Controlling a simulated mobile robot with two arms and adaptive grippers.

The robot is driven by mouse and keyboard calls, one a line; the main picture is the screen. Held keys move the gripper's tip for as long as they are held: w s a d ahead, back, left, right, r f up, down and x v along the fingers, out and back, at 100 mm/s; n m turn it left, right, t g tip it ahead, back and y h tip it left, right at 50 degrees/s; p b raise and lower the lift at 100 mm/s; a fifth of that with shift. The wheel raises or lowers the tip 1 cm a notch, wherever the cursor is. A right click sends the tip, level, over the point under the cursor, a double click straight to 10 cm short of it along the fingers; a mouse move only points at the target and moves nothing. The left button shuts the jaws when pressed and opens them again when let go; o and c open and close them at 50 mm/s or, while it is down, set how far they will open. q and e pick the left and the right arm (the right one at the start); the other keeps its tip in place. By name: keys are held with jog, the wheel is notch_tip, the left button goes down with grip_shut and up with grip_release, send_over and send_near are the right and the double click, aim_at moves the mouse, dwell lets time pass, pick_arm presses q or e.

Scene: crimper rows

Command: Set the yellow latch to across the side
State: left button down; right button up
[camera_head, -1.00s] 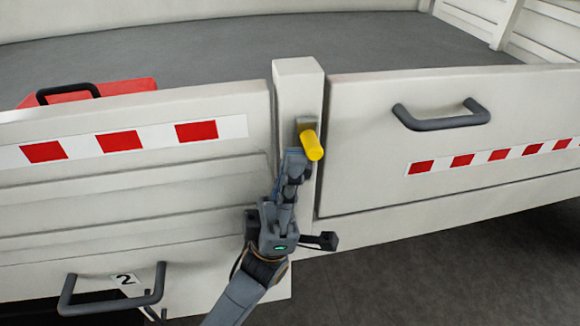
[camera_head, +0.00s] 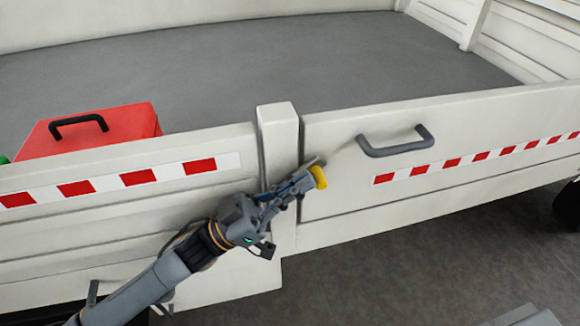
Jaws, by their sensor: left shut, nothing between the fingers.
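The yellow latch (camera_head: 319,177) is on the right side of the white post (camera_head: 279,130), at the left end of the right side panel. Its yellow part reaches over the panel's edge; much of it is hidden behind my gripper, so I cannot tell its exact angle. My left gripper (camera_head: 304,181) comes in from the lower left. Its fingers are shut with nothing between them, and lie against or just beside the latch; I cannot tell if they touch. My right gripper is not in view.
The right panel (camera_head: 345,195) has a dark handle (camera_head: 396,143) and a red-white strip. A red case (camera_head: 92,135) stands on the grey bed (camera_head: 230,80) at the left. Dark floor (camera_head: 420,270) lies open at the lower right.

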pick_arm(q)
jog(key=shift+w+d+f, duration=0.25)
jog(key=shift+d+f, duration=0.45)
jog(key=shift+d, duration=0.3)
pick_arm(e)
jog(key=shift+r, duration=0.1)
pick_arm(q)
jog(key=shift+d+f+b, duration=0.1)
jog(key=shift+d+b, duration=0.05)
jog(key=shift+b, duration=0.2)
dwell(0.9)
jog(key=s+a+r+b, duration=0.1)
jog(key=s+a, duration=0.2)
jog(key=a, duration=0.8)
jog(key=shift+a+r, duration=0.15)
jog(key=shift+r, duration=0.2)
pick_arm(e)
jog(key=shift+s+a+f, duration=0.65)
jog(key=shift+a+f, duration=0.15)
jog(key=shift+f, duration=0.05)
